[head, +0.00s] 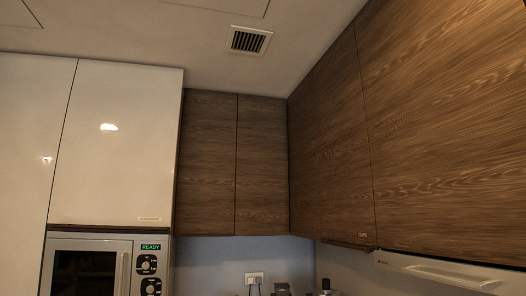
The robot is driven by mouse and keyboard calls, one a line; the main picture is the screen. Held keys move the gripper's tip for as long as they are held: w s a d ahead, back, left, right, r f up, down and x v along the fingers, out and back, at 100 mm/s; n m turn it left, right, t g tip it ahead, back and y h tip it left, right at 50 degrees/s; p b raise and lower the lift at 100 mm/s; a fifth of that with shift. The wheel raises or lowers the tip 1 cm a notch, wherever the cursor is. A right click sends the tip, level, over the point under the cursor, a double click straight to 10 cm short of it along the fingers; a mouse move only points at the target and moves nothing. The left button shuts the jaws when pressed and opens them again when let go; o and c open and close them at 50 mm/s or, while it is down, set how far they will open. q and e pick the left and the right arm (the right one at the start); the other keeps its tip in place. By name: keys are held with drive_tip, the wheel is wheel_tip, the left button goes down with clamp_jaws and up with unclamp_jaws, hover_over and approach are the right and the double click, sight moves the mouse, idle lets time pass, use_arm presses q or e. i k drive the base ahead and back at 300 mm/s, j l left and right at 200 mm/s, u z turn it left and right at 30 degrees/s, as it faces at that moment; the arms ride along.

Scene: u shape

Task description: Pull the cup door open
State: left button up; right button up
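The upper cupboards have wooden doors, all shut. Two narrow doors, a left one (207,164) and a right one (263,166), are on the back wall in the head view. A large wooden door (447,130) and a narrower wooden door (342,140) run along the right wall. A glossy cream cupboard door (118,143) is shut above the microwave. Neither of my grippers shows in the head view.
A microwave (90,268) with a green READY display is built in at the lower left. A range hood (445,272) sits under the right cupboards. A wall socket (255,278) and the tops of small items are at the bottom. A vent (248,41) is in the ceiling.

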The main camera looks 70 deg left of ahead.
sight(347, 219)
drive_tip(key=l+u, duration=0.1)
drive_tip(key=u, duration=0.35)
drive_tip(key=l+u, duration=0.1)
drive_tip(key=u, duration=0.3)
drive_tip(key=l+u, duration=0.15)
drive_tip(key=u, duration=0.3)
drive_tip(key=l+u, duration=0.15)
drive_tip(key=u, duration=0.3)
drive_tip(key=i+j, duration=0.55)
drive_tip(key=i+j+z, duration=0.15)
drive_tip(key=i+j, duration=0.85)
drive_tip(key=j, duration=0.25)
